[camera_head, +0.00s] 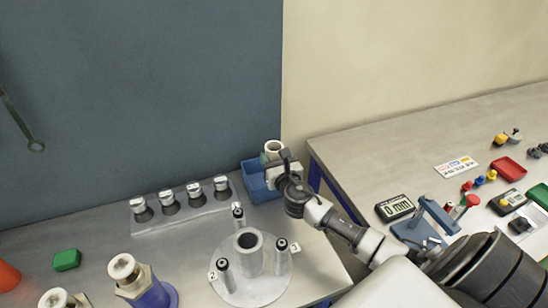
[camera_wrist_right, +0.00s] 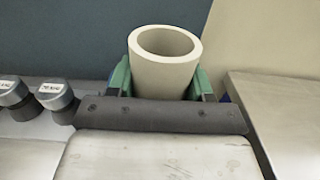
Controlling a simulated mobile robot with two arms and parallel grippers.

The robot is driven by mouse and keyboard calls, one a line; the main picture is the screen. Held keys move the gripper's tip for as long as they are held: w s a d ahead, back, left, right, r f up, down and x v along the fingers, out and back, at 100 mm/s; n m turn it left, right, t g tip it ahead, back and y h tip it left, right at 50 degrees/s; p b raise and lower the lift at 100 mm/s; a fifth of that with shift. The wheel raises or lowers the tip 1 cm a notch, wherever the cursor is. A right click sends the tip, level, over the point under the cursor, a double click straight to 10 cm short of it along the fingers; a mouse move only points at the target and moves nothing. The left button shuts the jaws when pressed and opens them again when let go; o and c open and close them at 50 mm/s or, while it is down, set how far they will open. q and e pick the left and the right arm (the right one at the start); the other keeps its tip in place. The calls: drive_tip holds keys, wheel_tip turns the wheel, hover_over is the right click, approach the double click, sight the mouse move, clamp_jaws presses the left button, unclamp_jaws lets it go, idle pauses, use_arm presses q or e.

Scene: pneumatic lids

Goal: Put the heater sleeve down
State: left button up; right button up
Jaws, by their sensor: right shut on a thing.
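The heater sleeve, a cream-white hollow cylinder (camera_head: 274,147), is held upright by my right gripper (camera_head: 272,160). The sleeve is above or beside the blue bin (camera_head: 259,183) at the back right corner of the table; I cannot tell its height. In the right wrist view the sleeve (camera_wrist_right: 160,75) stands between the green finger pads of my right gripper (camera_wrist_right: 163,85), with its open top facing up. The fingers hide part of its sides, and its lower end is hidden. My left gripper is not in view.
A round plate (camera_head: 225,285) carries a grey hollow cylinder (camera_head: 248,254) and several numbered posts. A rack (camera_head: 180,218) with several capped items stands along the wall. A second table (camera_head: 400,160) at right holds a timer (camera_head: 394,208) and small parts.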

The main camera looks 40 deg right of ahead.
drive_tip(key=shift+f, duration=0.25)
drive_tip(key=o, duration=1)
drive_tip(key=shift+r, duration=0.1)
drive_tip(key=shift+r, duration=0.3)
drive_tip(key=shift+r+p, duration=0.55)
drive_tip(key=shift+p, duration=0.15)
drive_tip(key=v, duration=0.4)
drive_tip(key=b+v, duration=0.1)
drive_tip(key=v, duration=0.3)
drive_tip(key=b+v, duration=0.1)
drive_tip(key=v, duration=0.3)
drive_tip(key=shift+s+f, duration=0.1)
drive_tip(key=shift+f, duration=0.2)
